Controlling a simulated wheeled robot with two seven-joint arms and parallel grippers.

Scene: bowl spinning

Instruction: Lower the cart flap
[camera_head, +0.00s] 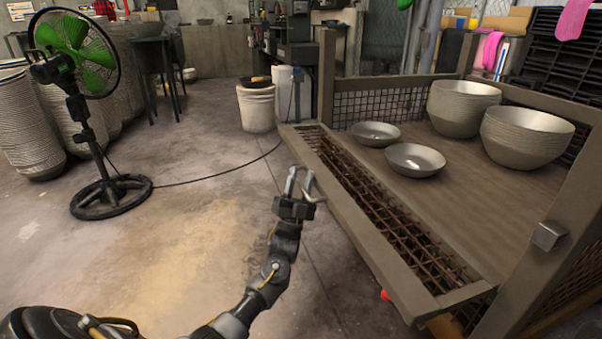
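The cart flap (385,262) is a brown-grey frame with rusty wire mesh on the near side of the cart (475,195). It is folded outward from the cart's posts, with its outer beam toward me; its exact angle is hard to judge. My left gripper (300,178) is beside the flap's outer beam, to its left, over the floor. Its two fingers are apart with nothing visible between them, and I see no clear contact with the flap. My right gripper is out of view.
Two bowl stacks (463,108) (526,136) and two single bowls (376,133) (415,159) are on the cart deck. A metal bracket (548,236) is on the right post. A green fan (75,50) stands at left; its cable crosses the floor.

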